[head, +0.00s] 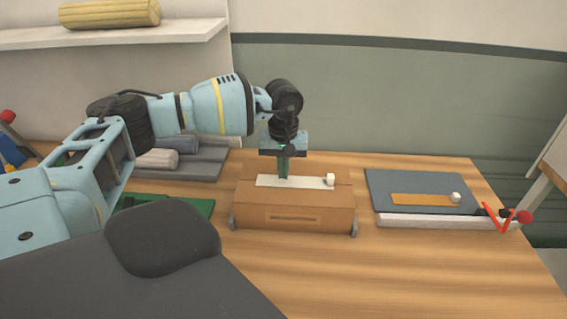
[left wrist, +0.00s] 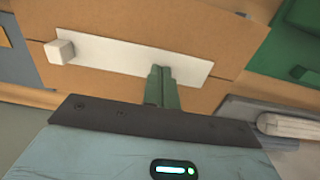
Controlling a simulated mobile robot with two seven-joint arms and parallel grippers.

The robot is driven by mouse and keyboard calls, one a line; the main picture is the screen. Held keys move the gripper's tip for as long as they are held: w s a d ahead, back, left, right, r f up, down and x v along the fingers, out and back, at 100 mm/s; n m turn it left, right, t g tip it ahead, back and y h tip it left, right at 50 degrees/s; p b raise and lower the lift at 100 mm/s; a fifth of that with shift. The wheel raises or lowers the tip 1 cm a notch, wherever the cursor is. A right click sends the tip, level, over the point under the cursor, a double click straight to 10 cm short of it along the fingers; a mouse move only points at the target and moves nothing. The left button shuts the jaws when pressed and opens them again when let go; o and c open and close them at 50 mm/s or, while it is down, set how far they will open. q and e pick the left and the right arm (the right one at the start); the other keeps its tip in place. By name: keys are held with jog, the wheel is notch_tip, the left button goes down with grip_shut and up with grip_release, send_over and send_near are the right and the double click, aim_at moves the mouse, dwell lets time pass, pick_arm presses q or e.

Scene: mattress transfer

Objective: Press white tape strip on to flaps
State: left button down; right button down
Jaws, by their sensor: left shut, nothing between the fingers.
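A brown cardboard box (head: 295,206) stands on the wooden table in the head view. The white tape strip (head: 305,182) lies along its top, across the line where the flaps meet, with a small white cube (head: 330,180) at its right end. In the left wrist view the strip (left wrist: 120,54) lies on the flaps (left wrist: 185,22), with the cube (left wrist: 61,52) at its left end. My left gripper (head: 283,180) points down at the strip's left part, shut and empty. Its green fingertips (left wrist: 162,72) overlap the strip's edge; I cannot tell whether they touch. My right gripper is out of view.
A grey board (head: 410,180) with an orange strip (head: 420,199) and white cube lies right of the box. A red clamp-like piece (head: 503,218) is at its corner. Grey and beige rolls (head: 157,159) lie left, near a green mat (head: 150,204). The front table is clear.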

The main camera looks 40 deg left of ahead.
pick_arm(q)
jog(key=shift+f, duration=0.7)
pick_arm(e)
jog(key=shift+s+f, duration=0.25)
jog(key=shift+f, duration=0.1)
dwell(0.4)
